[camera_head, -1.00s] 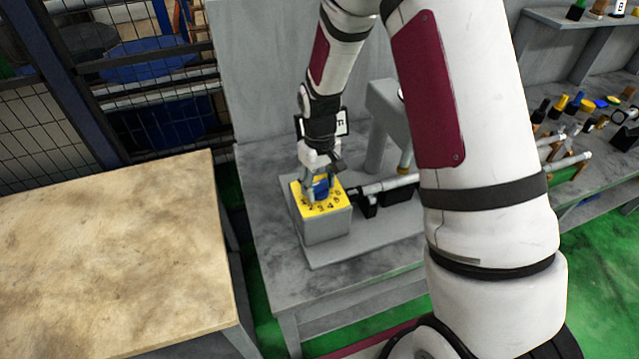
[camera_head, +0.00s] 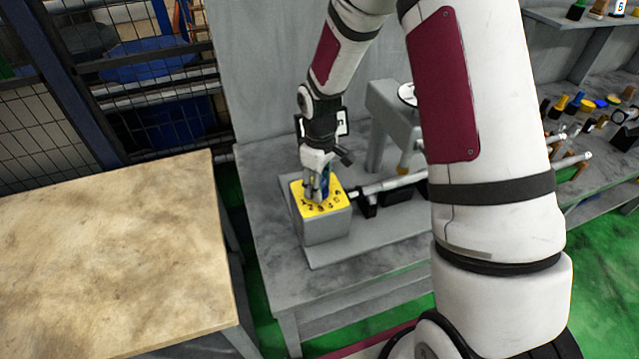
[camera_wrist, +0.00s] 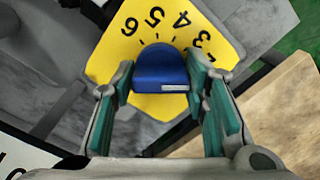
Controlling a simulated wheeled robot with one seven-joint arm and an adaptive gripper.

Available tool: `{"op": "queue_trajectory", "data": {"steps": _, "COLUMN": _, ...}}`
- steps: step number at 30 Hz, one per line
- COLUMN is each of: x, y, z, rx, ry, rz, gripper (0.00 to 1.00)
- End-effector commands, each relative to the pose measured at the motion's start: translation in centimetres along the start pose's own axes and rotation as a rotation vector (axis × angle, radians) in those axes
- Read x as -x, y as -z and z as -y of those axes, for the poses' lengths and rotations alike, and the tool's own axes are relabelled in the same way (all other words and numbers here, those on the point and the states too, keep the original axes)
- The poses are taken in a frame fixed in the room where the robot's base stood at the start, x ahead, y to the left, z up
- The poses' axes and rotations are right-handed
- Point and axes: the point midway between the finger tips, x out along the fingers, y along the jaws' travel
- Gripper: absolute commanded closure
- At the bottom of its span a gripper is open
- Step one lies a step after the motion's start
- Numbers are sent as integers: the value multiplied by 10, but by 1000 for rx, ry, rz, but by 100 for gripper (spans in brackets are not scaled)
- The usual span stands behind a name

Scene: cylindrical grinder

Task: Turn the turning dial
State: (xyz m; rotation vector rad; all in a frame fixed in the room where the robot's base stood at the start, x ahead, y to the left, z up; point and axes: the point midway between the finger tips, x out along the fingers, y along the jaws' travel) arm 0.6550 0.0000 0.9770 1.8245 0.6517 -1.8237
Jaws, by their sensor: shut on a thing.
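The turning dial is a blue knob (camera_wrist: 160,66) on a yellow face (camera_wrist: 135,68) with black numbers. The face tops a grey box (camera_head: 325,226) on the machine's grey base. My gripper (camera_head: 318,194) points down onto the dial from above. In the wrist view my gripper (camera_wrist: 162,82) has its green-padded fingers on either side of the blue knob, shut on it. A small white mark (camera_wrist: 175,88) shows on the knob's near edge. In the head view the fingers hide much of the knob.
A grey bar (camera_head: 395,184) and black parts lie just right of the dial box. A grey machine column (camera_head: 385,125) stands behind. A bare wooden table (camera_head: 110,255) is at left. Shelves with small tools (camera_head: 575,105) are at right. My arm crosses the right half.

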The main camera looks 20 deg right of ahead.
Motion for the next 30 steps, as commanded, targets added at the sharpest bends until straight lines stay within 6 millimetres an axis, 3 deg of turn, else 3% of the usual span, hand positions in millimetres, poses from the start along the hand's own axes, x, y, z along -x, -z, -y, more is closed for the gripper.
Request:
{"op": "queue_trajectory", "data": {"steps": 15, "x": 0, "y": -1, "z": 1, "rx": 442, "ry": 3, "rz": 1, "gripper": 87}}
{"op": "queue_trajectory", "data": {"steps": 30, "x": 0, "y": 0, "z": 1, "rx": 617, "ry": 3, "rz": 1, "gripper": 87}}
